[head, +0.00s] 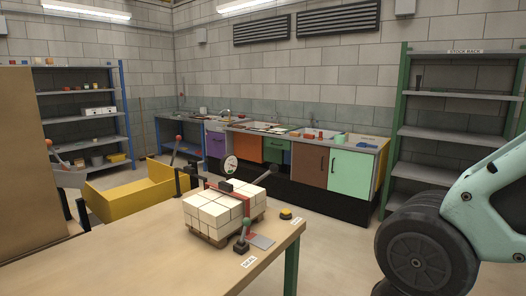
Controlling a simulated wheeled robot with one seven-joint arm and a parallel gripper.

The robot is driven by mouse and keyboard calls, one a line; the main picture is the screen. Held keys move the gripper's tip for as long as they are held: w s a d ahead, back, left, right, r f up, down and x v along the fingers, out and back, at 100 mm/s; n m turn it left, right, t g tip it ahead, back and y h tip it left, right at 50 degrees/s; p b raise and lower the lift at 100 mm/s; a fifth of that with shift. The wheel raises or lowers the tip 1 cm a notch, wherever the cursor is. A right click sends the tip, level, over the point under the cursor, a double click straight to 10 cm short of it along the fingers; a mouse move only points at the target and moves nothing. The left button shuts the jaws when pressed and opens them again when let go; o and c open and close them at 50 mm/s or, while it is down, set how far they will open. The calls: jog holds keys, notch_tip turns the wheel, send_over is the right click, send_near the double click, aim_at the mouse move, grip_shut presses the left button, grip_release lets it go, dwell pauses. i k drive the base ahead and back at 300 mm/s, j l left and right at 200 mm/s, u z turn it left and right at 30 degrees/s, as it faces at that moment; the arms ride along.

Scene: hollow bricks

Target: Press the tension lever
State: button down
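A block of white bricks (212,215) sits on a small pallet on the wooden table (150,240), with a red strap frame (228,189) over it. A round dial gauge (230,164) stands behind the bricks. A short lever on a dark base (242,246) stands at the front right corner, near a label reading SEAL (249,262). Another red-knobbed lever (179,140) stands behind the table. I cannot tell which is the tension lever. My gripper is out of view.
A yellow button (286,213) sits near the table's right edge. A yellow bin (130,195) stands behind the table. A counter with coloured cabinets (270,150) lines the back wall; a green rack (445,132) stands at right. Floor beyond the table's right edge is clear.

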aim_at(274, 168)
jog(key=i, duration=1.9)
jog(key=u, duration=0.45)
